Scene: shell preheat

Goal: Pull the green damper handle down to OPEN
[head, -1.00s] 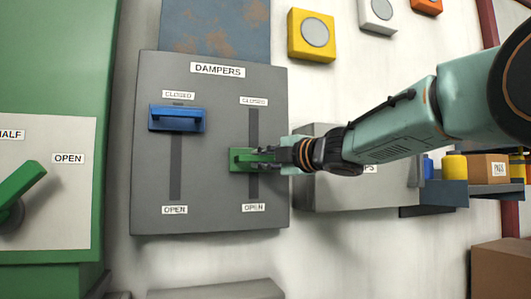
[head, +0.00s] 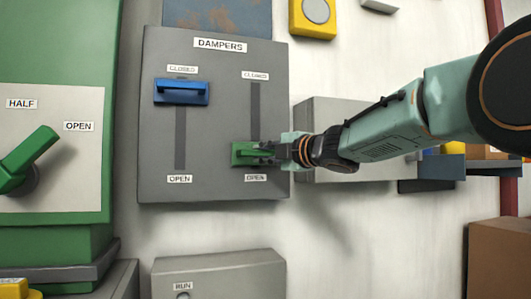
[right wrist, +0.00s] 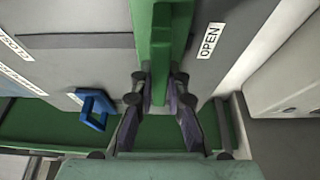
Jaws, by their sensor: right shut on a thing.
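The green damper handle (head: 243,154) sits low in the right slot of the grey dampers panel (head: 215,130), a little above that slot's OPEN label (head: 256,177). My right gripper (head: 265,152) reaches in from the right and is shut on the green handle. In the right wrist view, the green handle (right wrist: 160,40) runs up between the fingers of my right gripper (right wrist: 158,90), with the OPEN label (right wrist: 209,40) beside it. The fingers hide part of the handle. My left gripper is not in view.
The blue damper handle (head: 182,92) is near CLOSED in the left slot. A green cabinet with a green lever (head: 28,160) stands at the left. A grey box (head: 330,115) is behind my right arm. Another grey box (head: 220,272) is below the panel.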

